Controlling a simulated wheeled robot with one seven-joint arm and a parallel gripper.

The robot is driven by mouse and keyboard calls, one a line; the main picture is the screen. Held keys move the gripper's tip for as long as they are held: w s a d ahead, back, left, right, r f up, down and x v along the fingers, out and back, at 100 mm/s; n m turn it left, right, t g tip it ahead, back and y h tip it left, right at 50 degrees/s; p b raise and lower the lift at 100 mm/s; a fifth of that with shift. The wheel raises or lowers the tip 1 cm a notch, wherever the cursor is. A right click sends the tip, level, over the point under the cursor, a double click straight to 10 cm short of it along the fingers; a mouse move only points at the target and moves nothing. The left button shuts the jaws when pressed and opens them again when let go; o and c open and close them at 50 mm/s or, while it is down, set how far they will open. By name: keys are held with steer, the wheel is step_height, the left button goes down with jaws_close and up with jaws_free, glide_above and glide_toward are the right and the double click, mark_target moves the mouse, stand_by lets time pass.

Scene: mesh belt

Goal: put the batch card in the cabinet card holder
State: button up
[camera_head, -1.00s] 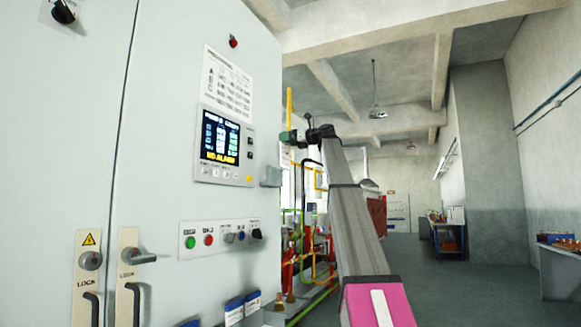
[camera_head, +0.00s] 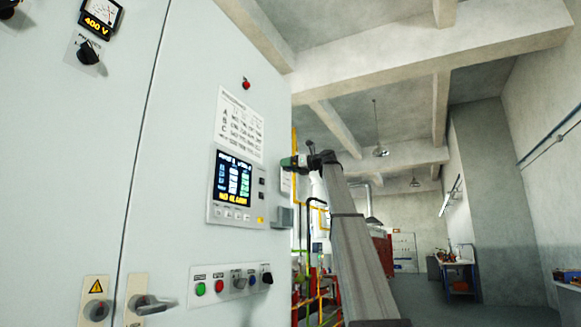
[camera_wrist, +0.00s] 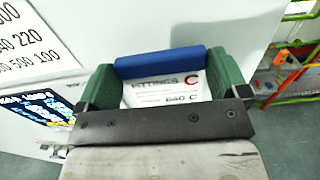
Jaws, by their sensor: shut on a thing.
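My gripper (camera_head: 292,162) is beside the right part of the cabinet front, near the display. The card's lower part is hidden behind the dark gripper bar. A small grey bracket-like box (camera_head: 283,217) on the cabinet's right edge, below my gripper, looks like the card holder. It is apart from the gripper. Whether it is empty cannot be told.
The cabinet (camera_head: 190,120) carries a display panel (camera_head: 232,190), a printed table sheet (camera_head: 239,125) and a row of buttons and switches (camera_head: 237,283). Pipes (camera_head: 318,230) stand behind the arm. The floor at right is open.

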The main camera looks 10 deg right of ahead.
mark_target(287, 178)
steer(key=shift+f, duration=2.65)
step_height(287, 178, down, 9)
stand_by(3.4)
steer(key=o, duration=0.6)
steer(key=v, duration=1.1)
